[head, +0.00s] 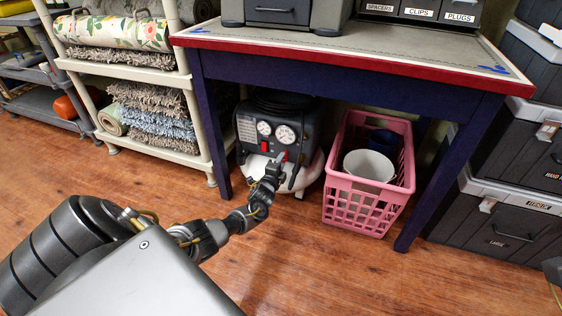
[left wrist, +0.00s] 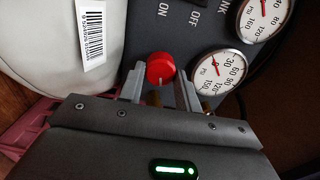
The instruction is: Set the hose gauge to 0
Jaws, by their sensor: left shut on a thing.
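The compressor (head: 300,118) stands on the floor under the table, with two round white gauges on its dark panel. The hose gauge seems to be the right one (head: 285,134); in the left wrist view it is the dial (left wrist: 218,72) nearest the red knob (left wrist: 160,67). Its short red needle lies near the dial's low end; I cannot read it exactly. The other dial (left wrist: 263,18), partly cut off, has "NK" lettering beside it. My left gripper (head: 279,158) reaches the panel, its fingers (left wrist: 160,84) shut on the knob's sides.
The table (head: 350,62) stands over the compressor, its legs on both sides. A pink basket (head: 350,205) holding a white bucket stands close on the right. A shelf with rugs (head: 150,75) is at left, dark storage boxes (head: 505,225) at right. Floor in front is clear.

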